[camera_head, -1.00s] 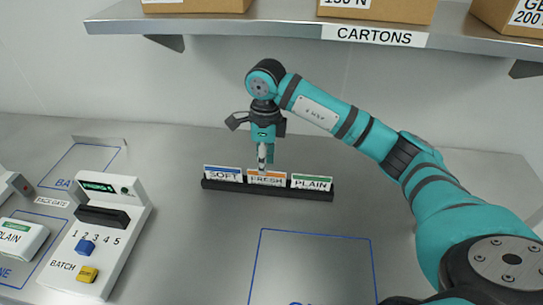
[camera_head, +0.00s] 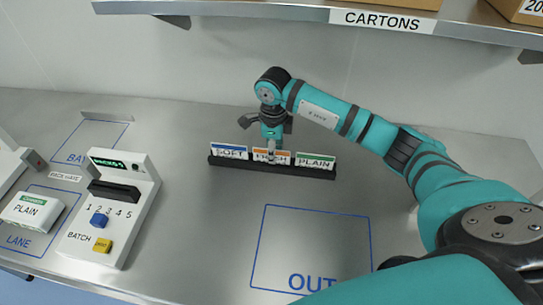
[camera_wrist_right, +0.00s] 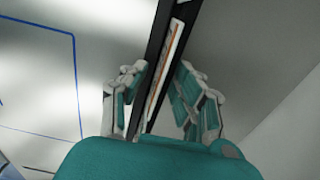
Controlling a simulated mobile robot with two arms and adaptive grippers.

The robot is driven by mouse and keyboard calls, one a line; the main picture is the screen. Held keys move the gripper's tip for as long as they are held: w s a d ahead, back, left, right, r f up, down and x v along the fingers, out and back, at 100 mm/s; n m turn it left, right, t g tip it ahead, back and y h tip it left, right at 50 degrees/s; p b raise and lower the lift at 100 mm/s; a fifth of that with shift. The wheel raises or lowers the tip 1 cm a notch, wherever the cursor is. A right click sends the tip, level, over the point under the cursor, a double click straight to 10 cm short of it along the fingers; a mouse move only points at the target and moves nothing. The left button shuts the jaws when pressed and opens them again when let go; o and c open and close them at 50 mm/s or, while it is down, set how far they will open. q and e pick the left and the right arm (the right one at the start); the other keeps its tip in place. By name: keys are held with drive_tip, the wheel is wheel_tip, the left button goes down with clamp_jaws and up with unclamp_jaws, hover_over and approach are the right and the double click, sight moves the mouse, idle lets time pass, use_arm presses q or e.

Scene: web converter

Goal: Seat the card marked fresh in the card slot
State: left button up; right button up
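The fresh card (camera_head: 272,155), white with an orange top band, stands in the middle of a black rack (camera_head: 229,163), between the soft and plain cards. My right gripper (camera_head: 273,158) is over it, pointing down and partly hiding its label. In the right wrist view the right gripper (camera_wrist_right: 160,75) is open, its fingers on either side of the fresh card (camera_wrist_right: 168,62). A gap shows beside the card; contact is hard to tell. The dark card slot (camera_head: 115,191) is on the white batch unit (camera_head: 140,218) at left. My left gripper is not in view.
The soft card (camera_head: 229,151) and plain card (camera_head: 316,161) flank the fresh card closely. A plain pack (camera_head: 33,212) lies at far left. A blue-outlined area marked OUT (camera_head: 312,281) is empty. A cartons shelf (camera_head: 300,12) overhangs the back.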

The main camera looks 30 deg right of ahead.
clamp_jaws()
drive_tip(key=shift+r, duration=0.1)
